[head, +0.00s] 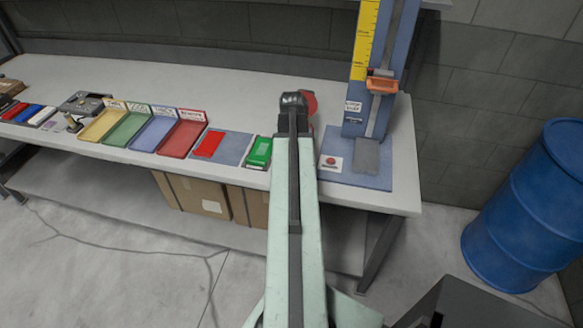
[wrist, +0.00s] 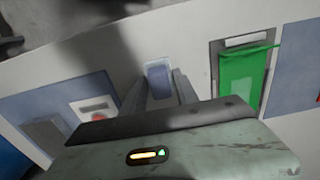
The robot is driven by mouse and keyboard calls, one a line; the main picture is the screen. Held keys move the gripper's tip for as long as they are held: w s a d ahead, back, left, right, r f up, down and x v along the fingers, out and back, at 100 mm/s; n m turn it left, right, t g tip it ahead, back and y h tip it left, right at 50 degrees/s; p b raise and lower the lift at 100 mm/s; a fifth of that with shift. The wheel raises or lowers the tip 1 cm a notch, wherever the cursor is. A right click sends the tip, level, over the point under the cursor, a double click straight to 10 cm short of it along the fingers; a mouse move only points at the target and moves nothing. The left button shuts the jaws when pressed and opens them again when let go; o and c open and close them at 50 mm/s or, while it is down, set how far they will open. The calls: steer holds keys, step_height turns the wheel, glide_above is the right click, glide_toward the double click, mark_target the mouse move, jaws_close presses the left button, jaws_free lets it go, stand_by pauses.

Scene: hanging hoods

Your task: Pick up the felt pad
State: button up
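A small blue-grey block (wrist: 162,84) with a pale top shows between my fingers in the wrist view; it may be the felt pad, but I cannot confirm this. My gripper (wrist: 160,82) points at the white bench, its fingers apart on either side of the block. I cannot tell whether they touch it. In the head view my own arm hides the block and the fingertips. A flat red piece (head: 209,144) lies on a blue mat (head: 232,150) left of my arm.
A green piece (head: 260,151) lies beside my arm; it also shows in the wrist view (wrist: 243,80). Several coloured trays (head: 182,137) stand left. A blue column with a yellow scale (head: 366,40) stands right, near a red button (head: 330,162). A blue drum (head: 530,205) stands on the floor.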

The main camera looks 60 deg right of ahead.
jaws_close()
step_height(320, 180, up, 10)
steer(key=p, duration=1)
steer(key=shift+r, duration=0.15)
